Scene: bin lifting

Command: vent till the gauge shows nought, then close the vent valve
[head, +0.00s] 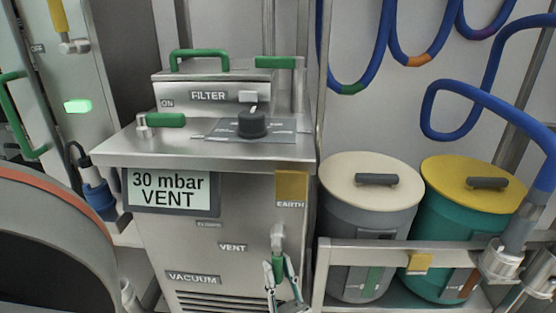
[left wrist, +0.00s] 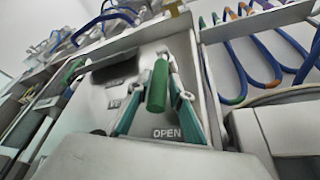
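The gauge display (head: 168,191) on the steel cabinet reads "30 mbar VENT". Below the EARTH plate, the vent valve's green handle (head: 277,266) hangs downward from its metal stem on the cabinet front, right of the VENT label. In the left wrist view the green handle (left wrist: 158,86) stands above the word OPEN (left wrist: 167,133). My left gripper (head: 281,268) has a finger on each side of the handle. In the left wrist view its fingers (left wrist: 161,92) flank the handle closely; whether they press on it cannot be made out. My right gripper is not in view.
On the cabinet top are a black knob (head: 252,122), a FILTER box (head: 210,95) and another green handle (head: 166,120). At right, a rail (head: 400,247) fronts a cream-lidded bin (head: 368,180) and a yellow-lidded bin (head: 475,182). Blue hoses (head: 385,60) hang above.

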